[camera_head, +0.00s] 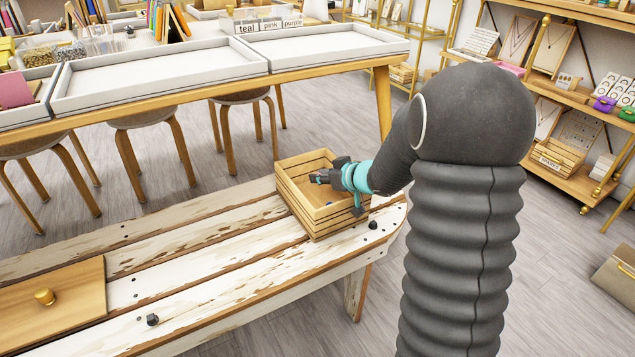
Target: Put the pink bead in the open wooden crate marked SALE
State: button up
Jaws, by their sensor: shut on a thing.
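An open slatted wooden crate (328,220) stands at the right end of the worn white bench. No SALE mark can be read on the sides that show. My gripper (318,178) is over the crate's opening, reaching in from the right, with its fingers pointing left. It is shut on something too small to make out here. I cannot see a pink bead anywhere in the view.
A flat wooden lid with a brass knob (44,297) lies on the bench (190,247) at the lower left. Dark bolt heads stick up from the planks. A table with white trays (160,78) stands behind, with stools under it. The middle of the bench is clear.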

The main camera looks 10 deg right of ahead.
jog(key=shift+f, duration=0.4)
jog(key=shift+f, duration=0.65)
jog(key=o, duration=0.8)
jog(key=shift+c, duration=0.2)
jog(key=shift+r, duration=0.15)
